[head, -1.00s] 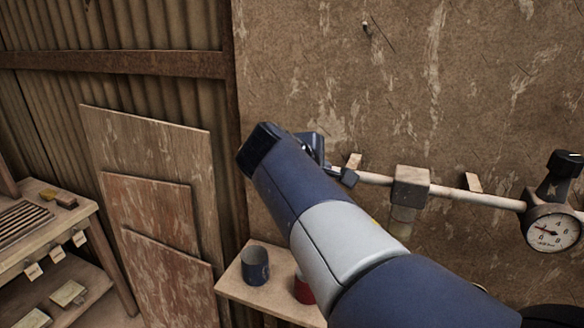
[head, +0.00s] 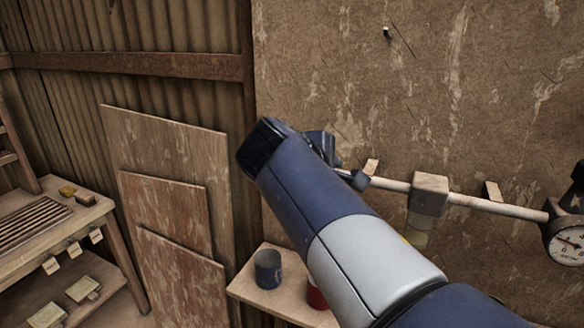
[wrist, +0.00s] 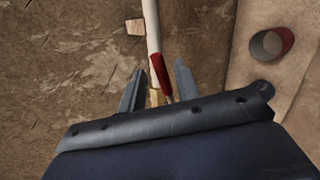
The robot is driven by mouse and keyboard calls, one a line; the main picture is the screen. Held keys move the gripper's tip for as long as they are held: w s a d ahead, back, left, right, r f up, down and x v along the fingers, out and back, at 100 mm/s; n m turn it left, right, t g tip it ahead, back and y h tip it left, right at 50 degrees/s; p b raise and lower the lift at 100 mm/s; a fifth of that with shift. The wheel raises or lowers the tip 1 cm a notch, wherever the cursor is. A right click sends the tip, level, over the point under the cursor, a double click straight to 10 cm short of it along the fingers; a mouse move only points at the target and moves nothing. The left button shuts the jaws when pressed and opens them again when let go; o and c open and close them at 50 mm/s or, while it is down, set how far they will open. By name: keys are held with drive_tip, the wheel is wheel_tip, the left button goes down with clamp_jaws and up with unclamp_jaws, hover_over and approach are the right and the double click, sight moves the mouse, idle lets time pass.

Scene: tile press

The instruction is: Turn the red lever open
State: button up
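The red lever (wrist: 160,72) shows in the wrist view at the lower end of a pale pipe (wrist: 152,28). It lies nearly along the pipe, slightly tilted. A brass-coloured fitting (wrist: 156,97) sits just below it. My gripper (wrist: 159,68) is open, one finger on each side of the lever, with visible gaps on both sides. In the head view my gripper (head: 350,178) is at the left end of the pipe (head: 392,185). My arm hides the lever there.
A pressure gauge (head: 572,246) is at the right of the pipe. A small shelf (head: 245,287) below my arm holds a blue cup (head: 268,270) and a red cup (head: 316,297). Boards (head: 170,150) lean on the wall at left, beside a workbench (head: 95,215).

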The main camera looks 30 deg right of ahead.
drive_tip(key=v, duration=0.7)
drive_tip(key=shift+a, duration=0.15)
